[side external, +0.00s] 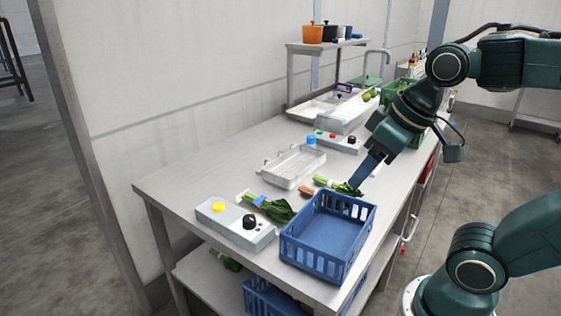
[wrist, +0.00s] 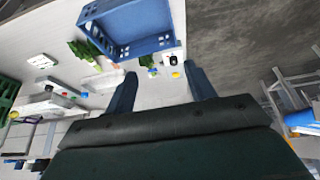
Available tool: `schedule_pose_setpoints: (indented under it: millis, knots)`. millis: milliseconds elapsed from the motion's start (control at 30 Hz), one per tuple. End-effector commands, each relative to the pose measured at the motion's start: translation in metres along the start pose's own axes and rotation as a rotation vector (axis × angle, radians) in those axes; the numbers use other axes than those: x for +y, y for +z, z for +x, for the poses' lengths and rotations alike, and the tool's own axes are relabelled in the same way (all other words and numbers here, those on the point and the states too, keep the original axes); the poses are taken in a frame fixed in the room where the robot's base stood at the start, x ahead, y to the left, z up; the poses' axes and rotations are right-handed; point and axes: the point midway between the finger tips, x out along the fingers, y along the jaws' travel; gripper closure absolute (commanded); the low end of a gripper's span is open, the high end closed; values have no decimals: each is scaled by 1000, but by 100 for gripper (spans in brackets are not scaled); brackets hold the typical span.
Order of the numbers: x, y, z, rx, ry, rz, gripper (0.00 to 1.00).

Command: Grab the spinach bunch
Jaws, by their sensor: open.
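Two leafy green bunches lie on the steel table, and I cannot tell for certain which is the spinach. One bunch (side external: 280,210) has a blue band and lies beside a control box; it also shows in the wrist view (wrist: 146,61). The other bunch (side external: 347,189) has a pale band and lies behind the blue crate, partly hidden by my gripper in the side view; it shows left of the crate in the wrist view (wrist: 84,50). My gripper (side external: 360,182) is open, pointing down near this second bunch. Nothing shows between its fingers (wrist: 162,86).
A blue crate (side external: 325,264) stands empty at the table's front. A control box (side external: 236,228) with yellow and black knobs is left of it. A shallow metal tray (side external: 293,166) and a second control box (side external: 330,141) lie behind. A green crate (side external: 397,91) stands farther back.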

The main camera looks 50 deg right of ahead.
Motion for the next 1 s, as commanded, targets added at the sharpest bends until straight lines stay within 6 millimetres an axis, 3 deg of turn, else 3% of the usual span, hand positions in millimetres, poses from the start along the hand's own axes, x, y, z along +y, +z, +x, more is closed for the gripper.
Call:
schedule_pose_setpoints:
  millis: [467, 767, 1000]
  knots:
    - [16, -92, 27, -135, 13, -1, 45]
    - [31, -144, 66, -220, 15, -2, 45]
    - [45, -178, 108, -288, 12, -2, 45]
